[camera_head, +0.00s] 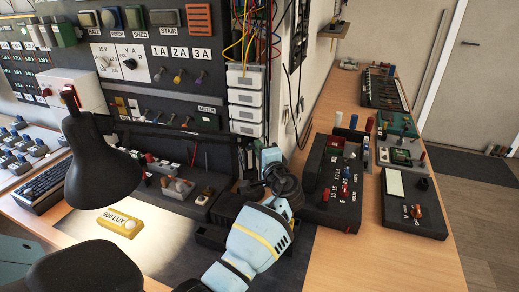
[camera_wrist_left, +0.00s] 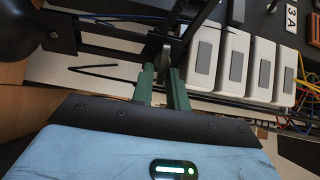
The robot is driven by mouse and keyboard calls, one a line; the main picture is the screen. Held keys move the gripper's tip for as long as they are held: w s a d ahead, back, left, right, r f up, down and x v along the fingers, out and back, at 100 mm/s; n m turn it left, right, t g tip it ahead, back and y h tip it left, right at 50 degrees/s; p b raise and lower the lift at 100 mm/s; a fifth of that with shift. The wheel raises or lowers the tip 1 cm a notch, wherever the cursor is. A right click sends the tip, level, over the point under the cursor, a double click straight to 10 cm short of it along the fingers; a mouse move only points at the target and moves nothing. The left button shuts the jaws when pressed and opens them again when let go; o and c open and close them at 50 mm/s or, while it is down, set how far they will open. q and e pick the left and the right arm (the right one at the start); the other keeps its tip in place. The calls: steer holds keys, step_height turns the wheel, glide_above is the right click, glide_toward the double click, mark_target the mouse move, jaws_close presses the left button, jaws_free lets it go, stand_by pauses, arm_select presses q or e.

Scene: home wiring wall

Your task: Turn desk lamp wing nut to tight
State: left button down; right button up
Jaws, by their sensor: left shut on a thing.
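The desk lamp's black shade (camera_head: 92,165) hangs at the left in the head view, its thin black arm (camera_head: 180,131) running right to a joint near my left gripper (camera_head: 247,178). In the left wrist view the shade (camera_wrist_left: 22,28) is at the top left, with black lamp bars beside the fingers. My left gripper's green fingers (camera_wrist_left: 161,68) are closed on a small grey piece at the lamp joint, which I take to be the wing nut (camera_wrist_left: 165,54). The fingers hide most of it, and its angle cannot be told. My right gripper is not in view.
A black wall panel (camera_head: 150,60) with switches and labels stands behind the lamp. White modules (camera_head: 246,98) and loose coloured wires are close to the joint. A yellow lux meter (camera_head: 120,222) lies under the shade. Instrument boxes (camera_head: 338,180) stand on the bench at the right.

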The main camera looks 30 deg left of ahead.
arm_select(q)
steer(key=shift+a, duration=0.15)
steer(key=c, duration=1.6)
jaws_free()
steer(key=shift+o, duration=0.2)
steer(key=v, duration=0.8)
steer(key=shift+b, duration=0.3)
